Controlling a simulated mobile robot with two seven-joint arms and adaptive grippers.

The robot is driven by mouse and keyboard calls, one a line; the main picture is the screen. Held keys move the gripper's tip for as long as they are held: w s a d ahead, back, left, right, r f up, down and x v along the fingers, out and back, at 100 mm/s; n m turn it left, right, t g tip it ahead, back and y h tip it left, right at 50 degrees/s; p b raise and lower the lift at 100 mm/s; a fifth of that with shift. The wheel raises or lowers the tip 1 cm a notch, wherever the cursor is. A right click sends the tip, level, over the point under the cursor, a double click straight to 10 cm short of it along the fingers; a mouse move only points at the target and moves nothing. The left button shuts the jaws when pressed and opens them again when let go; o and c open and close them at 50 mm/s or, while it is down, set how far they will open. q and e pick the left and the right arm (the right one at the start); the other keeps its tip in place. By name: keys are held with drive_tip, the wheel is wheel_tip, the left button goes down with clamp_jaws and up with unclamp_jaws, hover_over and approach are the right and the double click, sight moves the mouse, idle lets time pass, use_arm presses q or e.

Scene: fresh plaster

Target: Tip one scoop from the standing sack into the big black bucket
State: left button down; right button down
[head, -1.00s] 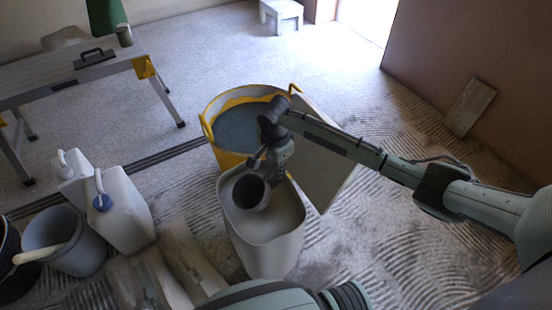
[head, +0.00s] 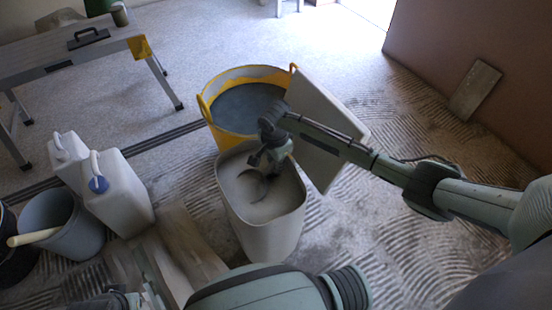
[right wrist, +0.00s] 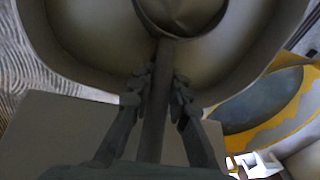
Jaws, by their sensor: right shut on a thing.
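The standing sack (head: 262,232) is a pale, open-topped container in the middle of the head view, with light grey material inside. My right gripper (head: 272,158) is over its mouth, shut on the handle of a scoop (right wrist: 155,110). The scoop's bowl (right wrist: 180,12) is inside the sack, and in the head view it looks partly sunk in the material. The big black bucket (head: 12,262) is at the left edge of the head view, partly cut off. Part of my left arm's end shows at the bottom left; its fingers cannot be made out.
A yellow tub (head: 228,140) with grey contents stands behind the sack, beside a leaning pale board (head: 325,140). A grey bucket (head: 75,235) with a pale handle and white canisters (head: 120,195) stand left. Flat bags (head: 185,235) lie between. A work table (head: 60,60) is behind.

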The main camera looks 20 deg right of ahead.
drive_tip(key=shift+f, duration=0.35)
drive_tip(key=shift+f, duration=0.15)
idle(0.3)
wheel_tip(320, 180, up, 4)
drive_tip(key=p, duration=0.3)
drive_tip(key=shift+f+p, duration=0.15)
drive_tip(key=shift+p, duration=0.25)
drive_tip(key=shift+r, duration=0.2)
wheel_tip(320, 180, up, 19)
idle(0.6)
drive_tip(key=shift+f, duration=0.15)
